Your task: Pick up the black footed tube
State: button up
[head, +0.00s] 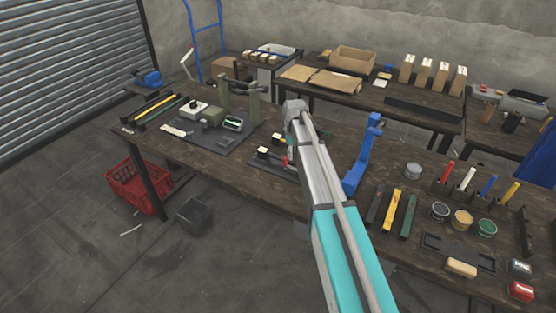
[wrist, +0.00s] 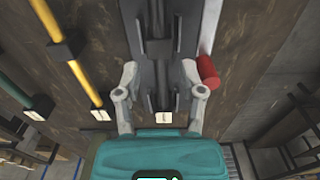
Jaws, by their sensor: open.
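In the wrist view my gripper (wrist: 159,72) is open, with one finger on each side of a long black part (wrist: 158,48). This part has a dark block along it and a small pale end piece near my palm. It looks like the black footed tube, but I cannot be sure where it ends and the dark fixture behind it begins. The fingers appear apart from it. In the head view my arm hides my gripper and what lies under it.
In the wrist view a yellow tube (wrist: 82,82) and a green tube (wrist: 14,92) lie to the left; a red handle (wrist: 208,72) is close to the right finger. In the head view a blue press (head: 362,155) stands right of my arm, and a grey mat (head: 205,140) lies left.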

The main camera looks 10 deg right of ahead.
aim_at(292, 161)
jog(key=shift+f, duration=0.1)
jog(key=shift+f+b, duration=2.5)
jog(key=shift+b, duration=0.1)
grip_shut()
